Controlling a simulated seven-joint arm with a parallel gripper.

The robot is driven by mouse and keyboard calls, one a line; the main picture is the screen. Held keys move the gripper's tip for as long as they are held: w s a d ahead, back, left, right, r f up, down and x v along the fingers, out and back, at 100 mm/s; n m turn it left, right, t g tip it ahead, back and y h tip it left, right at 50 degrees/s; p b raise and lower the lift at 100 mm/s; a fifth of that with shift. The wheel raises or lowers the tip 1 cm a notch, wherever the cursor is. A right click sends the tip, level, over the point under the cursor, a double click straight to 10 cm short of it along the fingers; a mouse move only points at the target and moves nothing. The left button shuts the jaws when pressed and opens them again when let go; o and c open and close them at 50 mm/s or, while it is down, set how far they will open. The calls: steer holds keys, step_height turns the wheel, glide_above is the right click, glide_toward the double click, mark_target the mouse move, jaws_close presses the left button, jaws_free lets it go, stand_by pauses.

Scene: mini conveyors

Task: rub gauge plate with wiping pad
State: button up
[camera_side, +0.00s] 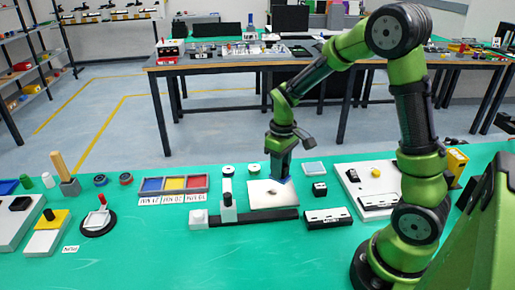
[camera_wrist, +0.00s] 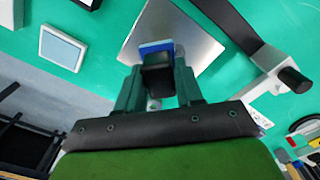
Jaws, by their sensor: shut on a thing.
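The gauge plate (camera_side: 262,201) is a pale flat square on the green table, with a small brownish mark near its middle in the side view. In the wrist view it is a silvery plate (camera_wrist: 192,38) at the top centre. My gripper (camera_side: 282,170) is shut on the wiping pad, over the plate's far right part. The wiping pad (camera_wrist: 157,47) shows a blue base and a black grip between my fingers. The pad appears at or just above the plate surface; I cannot tell whether they touch.
A long black rail with a white block and upright post (camera_side: 228,212) lies along the plate's near side. A pale square block (camera_side: 314,169) and a small black block (camera_side: 319,189) stand right of it. A tray of coloured bins (camera_side: 174,184) is left. The front table is clear.

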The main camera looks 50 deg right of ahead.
steer(key=shift+f, duration=1.95)
steer(key=shift+w+a+f, duration=0.3)
steer(key=shift+w+f, duration=0.05)
steer(key=shift+f, duration=0.2)
steer(key=shift+c, duration=0.3)
steer(key=shift+w+a+f, duration=0.1)
steer(key=shift+w+a, duration=0.95)
steer(key=shift+a, duration=0.05)
steer(key=shift+s+d, duration=1.45)
step_height(320, 180, up, 8)
steer(key=shift+f, duration=0.1)
steer(key=shift+r, duration=0.2)
